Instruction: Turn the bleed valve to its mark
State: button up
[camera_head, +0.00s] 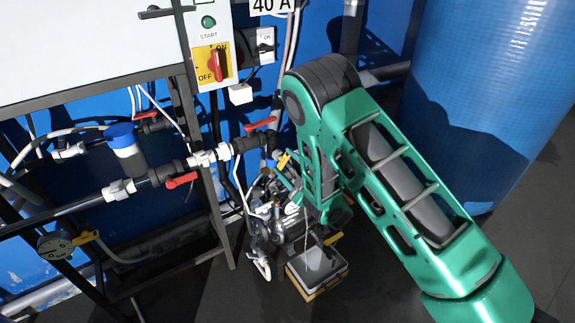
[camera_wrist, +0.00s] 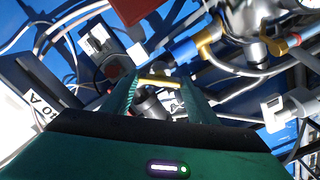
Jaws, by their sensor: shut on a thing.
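A short yellow handle (camera_head: 283,160) sits beside the pipe end, left of my arm's lower part; I take it for the bleed valve's handle. In the wrist view the yellow handle (camera_wrist: 160,83) lies crosswise between the two green fingers of my gripper (camera_wrist: 162,88), which is shut on it. A dark round part shows behind the handle, between the fingers. In the head view my arm and the clutter hide most of my gripper (camera_head: 287,169). I cannot make out the valve's mark in either view.
Red-handled valves (camera_head: 181,180) sit on the pipe to the left, with a second red lever (camera_head: 261,124) above. A black dial with a yellow lever (camera_head: 56,244) is at lower left. A grey tray (camera_head: 317,263) stands below. A blue tank (camera_head: 490,90) fills the right.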

jog(key=shift+w+d+n, duration=0.1)
jog(key=shift+d+n, duration=0.05)
jog(key=shift+n, duration=1.75)
jog(key=shift+w+d+n, duration=0.1)
jog(key=shift+n, duration=2.1)
jog(key=o, duration=1)
jog(key=shift+a, duration=0.1)
jog(key=shift+o, duration=0.2)
jog(key=shift+s, duration=0.1)
jog(key=v, duration=1)
jog(key=shift+s+d, duration=0.25)
jog(key=shift+f, duration=0.1)
